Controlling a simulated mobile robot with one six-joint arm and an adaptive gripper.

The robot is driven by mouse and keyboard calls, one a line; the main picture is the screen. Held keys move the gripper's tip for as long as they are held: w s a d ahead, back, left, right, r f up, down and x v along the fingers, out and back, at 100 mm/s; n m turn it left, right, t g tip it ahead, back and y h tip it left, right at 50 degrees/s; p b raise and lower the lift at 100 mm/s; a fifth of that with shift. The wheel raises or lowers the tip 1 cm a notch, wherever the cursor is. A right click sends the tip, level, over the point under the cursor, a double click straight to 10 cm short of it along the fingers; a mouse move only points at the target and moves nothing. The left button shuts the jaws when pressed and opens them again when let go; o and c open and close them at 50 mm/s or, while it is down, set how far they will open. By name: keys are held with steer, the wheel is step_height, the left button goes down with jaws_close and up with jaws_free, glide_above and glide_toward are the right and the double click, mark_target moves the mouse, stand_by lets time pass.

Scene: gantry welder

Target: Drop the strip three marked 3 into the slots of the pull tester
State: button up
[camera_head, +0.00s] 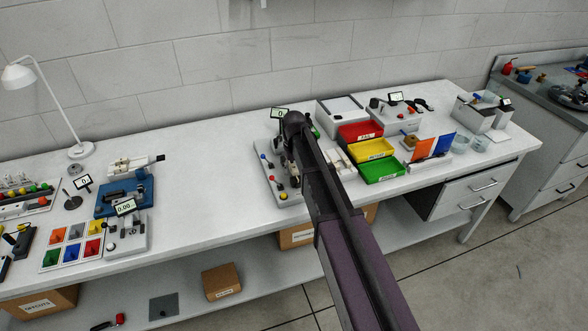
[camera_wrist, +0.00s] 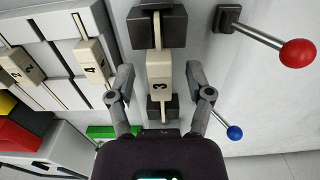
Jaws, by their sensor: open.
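The strip marked 3 (camera_wrist: 159,68) is a cream block with a thin metal strip in the wrist view. It lies lengthwise between two dark slotted blocks of the pull tester (camera_wrist: 145,32), and its upper metal end lies in the slot of the upper block. How deep it sits, I cannot tell. My gripper (camera_wrist: 160,80) is open, with one finger on each side of the cream block and gaps between. In the head view the pull tester (camera_head: 268,172) stands mid-bench, partly hidden by my arm.
Strips marked 4 (camera_wrist: 91,65) and 2 (camera_wrist: 26,70) lie in a pale rack to the left. A red-knobbed lever (camera_wrist: 297,53) and a blue-knobbed lever (camera_wrist: 235,133) stand to the right. Red, yellow and green bins (camera_head: 381,167) are close to the arm.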

steer(key=shift+r, duration=0.15)
step_height(320, 180, up, 7)
steer(key=p, duration=0.7)
steer(key=shift+r, duration=0.1)
steer(key=s+d+f+b, duration=0.5)
steer(key=s+d, duration=0.6)
steer(key=s, duration=0.2)
steer(key=shift+f, duration=0.15)
stand_by(0.7)
steer(key=s+m, duration=0.3)
steer(key=s, duration=0.7)
stand_by(1.2)
